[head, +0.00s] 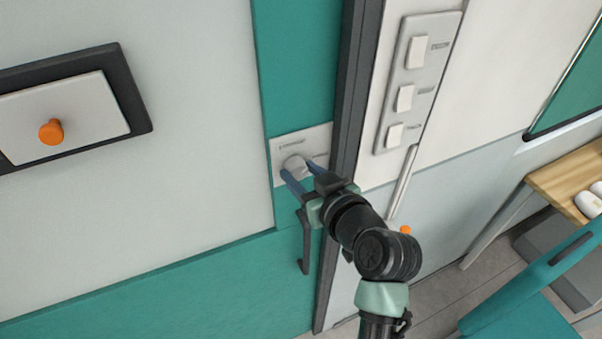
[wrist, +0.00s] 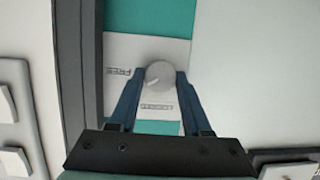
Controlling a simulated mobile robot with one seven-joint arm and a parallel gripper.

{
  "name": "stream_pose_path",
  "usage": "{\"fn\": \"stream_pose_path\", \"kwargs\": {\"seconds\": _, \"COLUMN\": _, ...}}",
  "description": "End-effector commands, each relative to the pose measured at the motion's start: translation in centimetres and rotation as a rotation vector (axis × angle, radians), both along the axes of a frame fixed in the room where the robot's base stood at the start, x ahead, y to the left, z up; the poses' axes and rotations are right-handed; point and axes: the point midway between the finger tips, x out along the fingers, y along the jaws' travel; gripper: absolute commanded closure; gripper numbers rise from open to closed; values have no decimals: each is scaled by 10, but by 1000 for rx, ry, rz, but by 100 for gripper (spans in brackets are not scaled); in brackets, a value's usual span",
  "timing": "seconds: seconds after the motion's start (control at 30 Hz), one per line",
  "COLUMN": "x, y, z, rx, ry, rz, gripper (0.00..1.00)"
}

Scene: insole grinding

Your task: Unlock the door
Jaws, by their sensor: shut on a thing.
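A round light-grey lock knob (head: 295,165) sits on a pale lock plate (head: 314,137) on the teal strip of the door, beside the dark door frame. My gripper (head: 304,173) reaches it from the lower right, with its blue fingers on either side of the knob. In the wrist view the knob (wrist: 160,75) lies between the two fingertips of my gripper (wrist: 159,80), which are shut on it. A pointer mark shows on the knob's face. A dark door handle (head: 305,241) hangs below the plate, partly behind my gripper.
A switch panel (head: 418,82) with white switches is on the wall right of the door frame (head: 352,100). A white box with an orange knob (head: 51,131) is at the left. A teal chair (head: 530,295) and a wooden table (head: 566,178) stand at the right.

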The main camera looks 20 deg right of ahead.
Motion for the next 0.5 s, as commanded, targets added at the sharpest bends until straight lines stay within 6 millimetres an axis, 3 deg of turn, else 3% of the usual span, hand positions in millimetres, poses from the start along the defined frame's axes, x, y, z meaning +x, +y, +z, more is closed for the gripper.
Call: {"fn": "stream_pose_path", "kwargs": {"seconds": 0.5, "x": 0, "y": -3, "z": -3, "rx": 436, "ry": 15, "rz": -1, "gripper": 100}}
